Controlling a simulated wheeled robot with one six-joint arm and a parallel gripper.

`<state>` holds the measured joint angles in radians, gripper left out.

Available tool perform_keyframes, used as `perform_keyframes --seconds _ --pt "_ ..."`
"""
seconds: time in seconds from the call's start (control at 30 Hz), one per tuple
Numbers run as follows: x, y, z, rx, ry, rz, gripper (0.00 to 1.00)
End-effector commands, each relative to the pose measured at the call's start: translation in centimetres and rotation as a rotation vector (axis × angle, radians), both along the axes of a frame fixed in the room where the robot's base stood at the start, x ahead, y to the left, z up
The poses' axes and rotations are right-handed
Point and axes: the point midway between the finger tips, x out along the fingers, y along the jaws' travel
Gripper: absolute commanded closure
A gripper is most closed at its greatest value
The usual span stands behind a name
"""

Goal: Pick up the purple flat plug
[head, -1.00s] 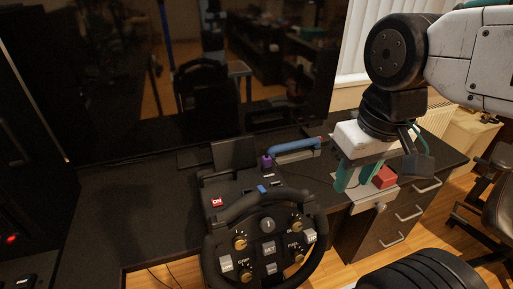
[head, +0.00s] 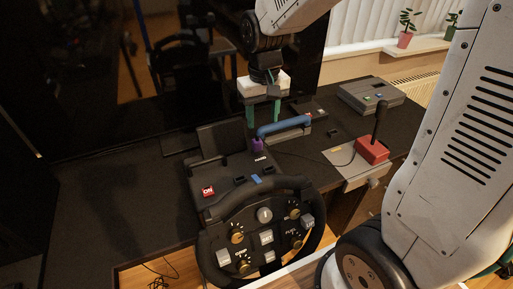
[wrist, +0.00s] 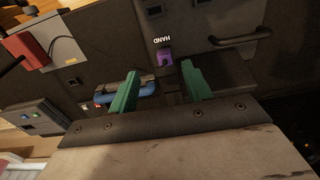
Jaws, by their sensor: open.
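The purple flat plug (head: 257,145) sits at the back of the wheel unit, beside the left end of the blue handle. It also shows in the wrist view (wrist: 164,58), near a white "HAND" label and beyond the fingertips, in line with the gap between them. My gripper (head: 263,120) is open and empty, with its two green fingers pointing down above and near the plug. In the wrist view my gripper (wrist: 160,68) has its fingers wide apart. I cannot tell the exact height above the plug.
A blue handle (head: 284,126) stands right beside the plug. The steering wheel (head: 264,222) is in front. A red-based joystick (head: 372,150) and a grey box (head: 371,94) are to the right. A large dark screen (head: 150,60) stands behind. The left desk top is clear.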

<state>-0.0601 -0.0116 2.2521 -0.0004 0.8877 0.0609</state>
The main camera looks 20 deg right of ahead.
Motion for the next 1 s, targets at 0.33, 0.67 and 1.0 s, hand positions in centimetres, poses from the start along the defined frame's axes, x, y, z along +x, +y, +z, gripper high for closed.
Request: perform_keyframes --seconds 0.33,0.67,1.0 --pt "2.6 0.6 -4.2 -0.001 0.016 0.000 0.51" --pt "2.4 0.5 -8.5 -0.001 0.018 0.000 0.51" --pt "2.4 0.5 -10.5 -0.001 0.014 0.000 0.51"
